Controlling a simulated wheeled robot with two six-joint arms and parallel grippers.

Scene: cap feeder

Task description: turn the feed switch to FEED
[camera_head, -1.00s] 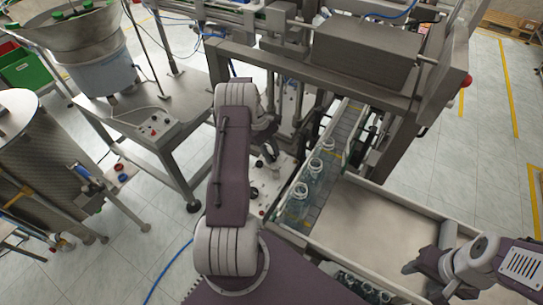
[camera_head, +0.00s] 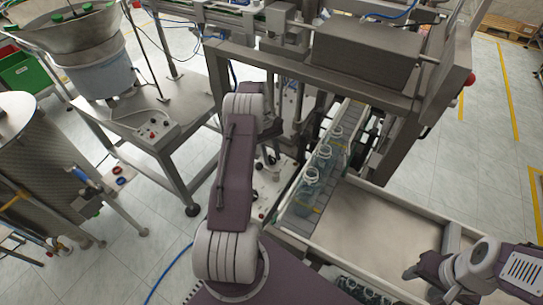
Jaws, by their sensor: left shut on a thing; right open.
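A white control panel (camera_head: 264,206) with small knobs lies low beside the conveyor, partly hidden behind my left arm. My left gripper (camera_head: 271,168) reaches down over this panel and is shut on a small knob there, which appears to be the feed switch. The fingers and wrist cover the knob, so its pointer and any FEED label cannot be read. My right gripper (camera_head: 413,273) is open and empty at the lower right, over the edge of the steel tray and away from the panel.
Clear bottles (camera_head: 306,191) stand on the conveyor (camera_head: 350,115) right of the panel. A steel tray (camera_head: 375,225) is bare. A cap bowl (camera_head: 65,28) and a table with a switch box (camera_head: 153,131) stand at left. A machine frame (camera_head: 290,68) rises behind.

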